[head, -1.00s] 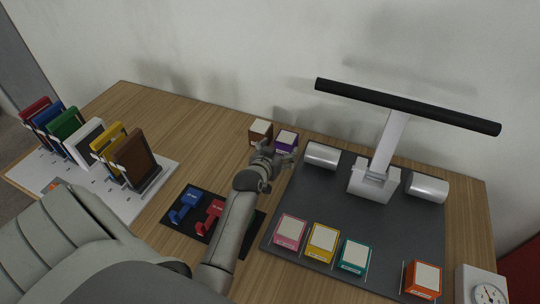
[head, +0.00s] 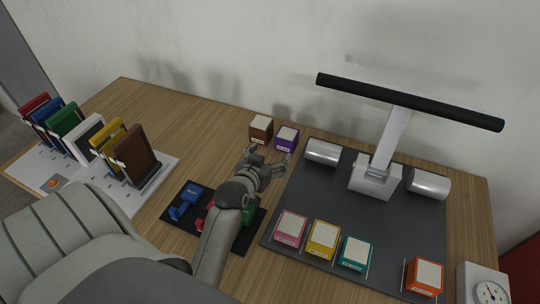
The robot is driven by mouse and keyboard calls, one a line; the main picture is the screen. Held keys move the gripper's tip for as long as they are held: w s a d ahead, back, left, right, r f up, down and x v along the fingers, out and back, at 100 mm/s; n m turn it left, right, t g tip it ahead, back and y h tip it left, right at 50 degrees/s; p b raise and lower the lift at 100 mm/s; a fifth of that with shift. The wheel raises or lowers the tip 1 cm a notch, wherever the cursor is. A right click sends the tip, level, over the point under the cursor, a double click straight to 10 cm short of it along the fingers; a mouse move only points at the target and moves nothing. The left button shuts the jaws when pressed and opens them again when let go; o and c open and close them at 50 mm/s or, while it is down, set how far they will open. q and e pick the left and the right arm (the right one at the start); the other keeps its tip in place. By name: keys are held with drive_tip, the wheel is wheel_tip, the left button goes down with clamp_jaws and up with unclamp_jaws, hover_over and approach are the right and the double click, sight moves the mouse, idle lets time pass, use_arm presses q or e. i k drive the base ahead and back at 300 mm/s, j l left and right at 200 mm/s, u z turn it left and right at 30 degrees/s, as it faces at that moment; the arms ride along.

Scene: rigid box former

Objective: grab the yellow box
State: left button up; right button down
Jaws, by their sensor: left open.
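The yellow box (head: 323,240) has a pale top. It stands on the dark grey mat (head: 385,225) between a pink box (head: 291,228) and a teal box (head: 355,252). My left gripper (head: 266,158) is open and empty. It is above the table by the mat's left edge, up and left of the yellow box and apart from it. The right gripper is not in view.
A brown box (head: 261,129) and a purple box (head: 286,139) stand behind my left gripper. A black bar on a post (head: 391,140) rises from the mat between two silver cylinders. An orange box (head: 424,276) and a dial gauge (head: 488,290) are at right.

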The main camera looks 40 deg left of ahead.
sight(325, 252)
drive_tip(key=k+l, duration=0.2)
drive_tip(key=k, duration=0.3)
drive_tip(key=k+l, duration=0.15)
drive_tip(key=k, duration=0.35)
drive_tip(key=k+l, duration=0.2)
drive_tip(key=k, duration=0.25)
